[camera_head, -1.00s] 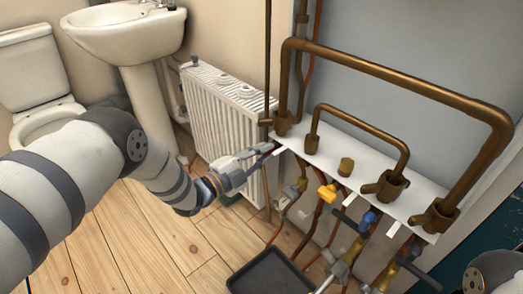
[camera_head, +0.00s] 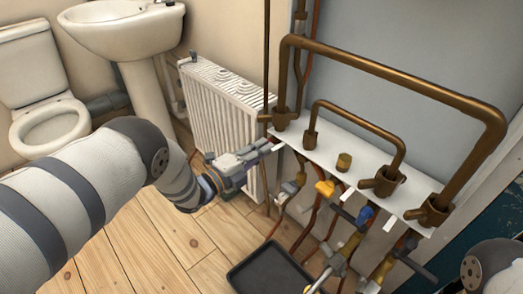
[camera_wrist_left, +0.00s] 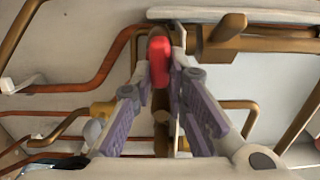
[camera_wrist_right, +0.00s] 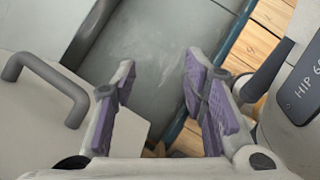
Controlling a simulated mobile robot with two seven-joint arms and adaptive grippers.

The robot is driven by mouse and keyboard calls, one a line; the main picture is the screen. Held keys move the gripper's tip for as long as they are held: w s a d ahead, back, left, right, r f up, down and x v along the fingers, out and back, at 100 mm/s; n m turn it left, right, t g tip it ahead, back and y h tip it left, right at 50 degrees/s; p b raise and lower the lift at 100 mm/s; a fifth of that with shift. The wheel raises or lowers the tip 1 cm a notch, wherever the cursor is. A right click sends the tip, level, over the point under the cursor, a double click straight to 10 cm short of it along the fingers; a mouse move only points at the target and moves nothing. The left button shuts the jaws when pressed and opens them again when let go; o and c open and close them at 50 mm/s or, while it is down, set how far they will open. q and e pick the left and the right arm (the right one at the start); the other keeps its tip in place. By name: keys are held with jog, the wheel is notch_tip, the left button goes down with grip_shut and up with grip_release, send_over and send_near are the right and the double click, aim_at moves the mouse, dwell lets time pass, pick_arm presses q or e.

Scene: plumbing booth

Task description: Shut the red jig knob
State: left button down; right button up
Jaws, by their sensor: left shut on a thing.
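The red jig knob (camera_wrist_left: 160,60) shows in the left wrist view between the two fingertips of my left gripper (camera_wrist_left: 164,50). The fingers are closed on it from both sides. In the head view my left gripper (camera_head: 272,145) reaches the left end of the white shelf (camera_head: 330,165), and the knob is hidden there by the fingers. My right gripper (camera_wrist_right: 160,72) is open and empty in the right wrist view, away from the knob.
Copper pipe loops (camera_head: 400,85) stand on the shelf. A white radiator (camera_head: 225,115) stands behind my left gripper. A black tray (camera_head: 270,272) lies on the wooden floor.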

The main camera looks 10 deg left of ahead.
pick_arm(q)
jog(key=shift+w+d+r, duration=0.1)
jog(key=shift+d+r, duration=0.05)
jog(key=shift+r, duration=0.05)
jog(key=c, duration=1.6)
grip_release()
jog(key=shift+f, duration=0.1)
jog(key=v, duration=1.2)
jog(key=shift+f, duration=0.1)
